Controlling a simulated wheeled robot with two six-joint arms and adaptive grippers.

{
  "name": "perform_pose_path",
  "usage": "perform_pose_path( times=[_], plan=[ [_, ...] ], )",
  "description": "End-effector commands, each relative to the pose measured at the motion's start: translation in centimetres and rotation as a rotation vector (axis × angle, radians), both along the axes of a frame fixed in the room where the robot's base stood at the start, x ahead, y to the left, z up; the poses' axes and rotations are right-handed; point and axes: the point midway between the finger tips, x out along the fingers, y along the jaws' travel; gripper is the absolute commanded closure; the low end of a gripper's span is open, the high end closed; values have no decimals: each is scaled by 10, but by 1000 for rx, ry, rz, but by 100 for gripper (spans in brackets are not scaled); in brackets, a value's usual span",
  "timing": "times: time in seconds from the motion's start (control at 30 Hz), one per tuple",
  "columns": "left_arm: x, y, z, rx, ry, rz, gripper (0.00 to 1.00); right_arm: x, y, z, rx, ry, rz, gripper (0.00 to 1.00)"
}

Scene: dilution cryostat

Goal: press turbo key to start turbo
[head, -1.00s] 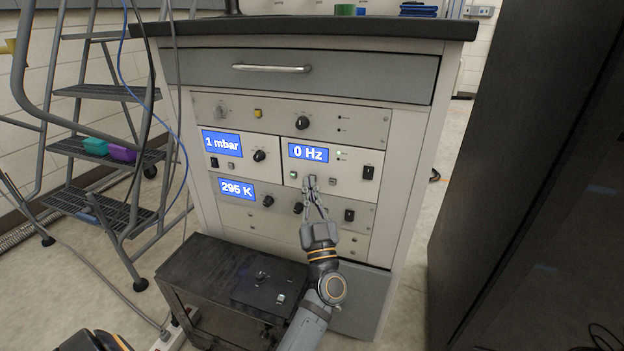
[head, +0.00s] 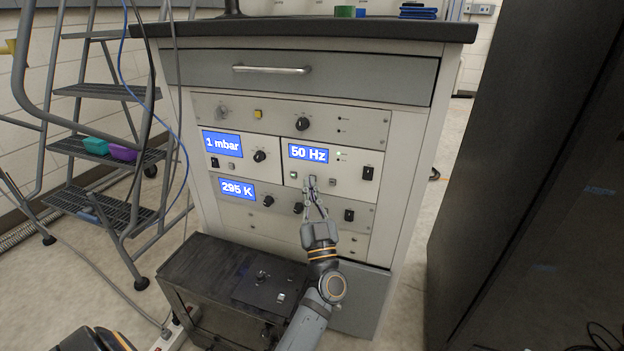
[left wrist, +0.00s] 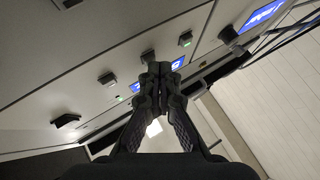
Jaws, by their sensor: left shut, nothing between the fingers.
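The turbo controller panel (head: 345,168) is a pale front with a blue display (head: 308,153) reading 50 Hz and a small green light beside it. Below the display is a row of small keys: a left key (head: 293,175), a middle one and a right key (head: 332,183). Their labels are too small to read. My left gripper (head: 313,182) is shut and empty, its tips at the middle key, which they largely cover. In the left wrist view the shut fingertips (left wrist: 157,72) are close to the middle key (left wrist: 148,55); contact cannot be told.
A 1 mbar display (head: 222,144) and a 295 K display (head: 237,188) are on neighbouring panels. A black rocker switch (head: 368,173) is right of the keys. A dark low cart (head: 205,262) stands in front, a step ladder (head: 110,150) left, a tall black cabinet (head: 530,180) right.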

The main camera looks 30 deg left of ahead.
Motion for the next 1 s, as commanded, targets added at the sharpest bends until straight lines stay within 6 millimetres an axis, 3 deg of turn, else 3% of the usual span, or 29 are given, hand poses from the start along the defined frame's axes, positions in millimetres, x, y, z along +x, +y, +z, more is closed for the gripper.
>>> perform_pose_path(
  times=[0.57,1.0],
  plan=[
    [-16,-3,1,-1,0,1,100,0,0,10,0,0,0,61],
    [-56,-13,1,-2,1,1,100,0,0,27,0,0,0,61]
  ],
)
